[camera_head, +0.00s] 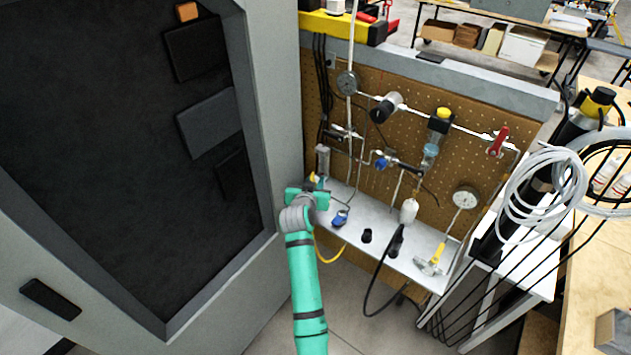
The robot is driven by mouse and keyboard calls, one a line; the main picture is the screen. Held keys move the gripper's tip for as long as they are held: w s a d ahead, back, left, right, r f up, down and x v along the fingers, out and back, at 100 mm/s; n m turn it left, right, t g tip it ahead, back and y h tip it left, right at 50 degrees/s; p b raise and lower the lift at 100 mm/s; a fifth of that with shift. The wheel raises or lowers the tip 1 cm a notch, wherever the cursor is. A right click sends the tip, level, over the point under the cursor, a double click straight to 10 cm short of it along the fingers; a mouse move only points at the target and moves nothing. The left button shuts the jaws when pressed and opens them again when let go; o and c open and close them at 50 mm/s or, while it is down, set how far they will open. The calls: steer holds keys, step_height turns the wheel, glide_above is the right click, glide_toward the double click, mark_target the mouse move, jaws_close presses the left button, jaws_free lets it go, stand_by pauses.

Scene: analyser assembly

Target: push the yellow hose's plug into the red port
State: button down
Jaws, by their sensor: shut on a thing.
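My gripper (315,183) is at the left end of the white shelf, near the panel. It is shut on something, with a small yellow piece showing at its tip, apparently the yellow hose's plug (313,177). The yellow hose (325,255) hangs in a loop below the shelf's front edge, just right of my green arm. My gripper hides most of the plug, so I cannot tell whether it touches a port. I cannot make out the red port.
A brown pegboard (400,140) carries pipes, gauges and a red-handled valve (498,142). The white shelf (385,255) holds a blue fitting (340,218), a black cap (366,236) and a yellow-handled hammer (434,260). A large grey cabinet (275,110) stands close on the left.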

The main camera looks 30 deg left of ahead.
steer(key=shift+w+d+f, duration=0.1)
steer(key=shift+d+f, duration=0.1)
steer(key=shift+f, duration=0.05)
stand_by(0.3)
steer(key=shift+f, duration=0.55)
stand_by(0.5)
steer(key=c, duration=1.5)
jaws_free()
steer(key=shift+o, duration=0.2)
steer(key=v, duration=1.1)
steer(key=shift+w+a+r, duration=0.1)
